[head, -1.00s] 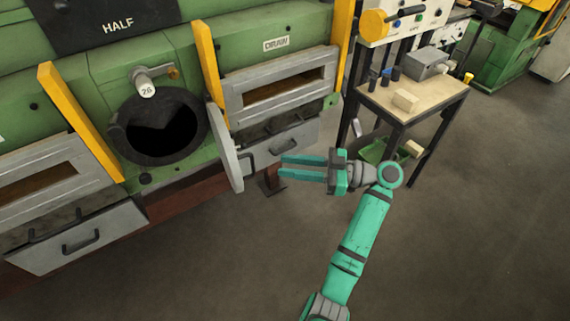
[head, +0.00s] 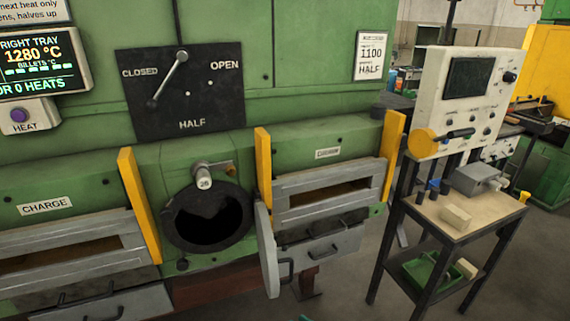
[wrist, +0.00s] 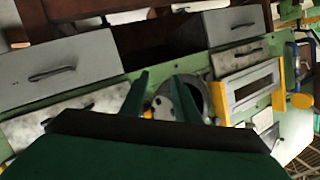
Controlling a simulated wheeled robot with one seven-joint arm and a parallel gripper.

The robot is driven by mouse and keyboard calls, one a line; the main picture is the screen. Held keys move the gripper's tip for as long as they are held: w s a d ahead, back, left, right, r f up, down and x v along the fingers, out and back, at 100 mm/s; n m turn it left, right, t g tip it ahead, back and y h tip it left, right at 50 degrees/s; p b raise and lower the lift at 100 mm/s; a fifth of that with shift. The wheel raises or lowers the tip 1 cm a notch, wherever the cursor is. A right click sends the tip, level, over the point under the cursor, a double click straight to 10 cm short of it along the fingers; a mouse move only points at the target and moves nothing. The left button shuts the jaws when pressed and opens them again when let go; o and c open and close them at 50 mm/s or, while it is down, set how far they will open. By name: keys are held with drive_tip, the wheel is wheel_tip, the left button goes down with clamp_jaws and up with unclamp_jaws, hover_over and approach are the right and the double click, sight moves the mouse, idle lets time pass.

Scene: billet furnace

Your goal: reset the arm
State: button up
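My gripper (wrist: 160,85) shows in the wrist view with its two green fingers apart and nothing between them. It points toward the green furnace front, with the round port (wrist: 194,92) just beyond the fingers. In the head view only a small teal bit of my arm shows at the bottom edge; the rest is out of frame. The furnace's round port (head: 208,222) is dark inside, and its grey round door (head: 266,250) stands swung out to the right.
A side table (head: 474,226) with a block, small cylinders and a grey box stands at right, a green bin (head: 432,270) below. Yellow posts (head: 263,165) and drawer handles (head: 352,228) stick out. Floor shows at lower right.

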drive_tip(key=s+a+f+m+h, duration=0.3)
drive_tip(key=s+f+m+h, duration=0.15)
drive_tip(key=s+f, duration=0.65)
drive_tip(key=s+f+m+h, duration=0.1)
drive_tip(key=s+f+h, duration=0.3)
drive_tip(key=s, duration=0.6)
drive_tip(key=s+a+r+t+h, duration=0.1)
drive_tip(key=s+r+t, duration=0.1)
drive_tip(key=s+r, duration=0.6)
drive_tip(key=s+a+r+n+t+h, duration=0.1)
drive_tip(key=s+r+t, duration=0.1)
drive_tip(key=s+r, duration=0.6)
wheel_tip(320, 180, up, 5)
drive_tip(key=shift+s+a+f+t, duration=0.1)
drive_tip(key=shift+s+a+t, duration=0.05)
drive_tip(key=shift+s+t, duration=0.2)
drive_tip(key=shift+n, duration=0.25)
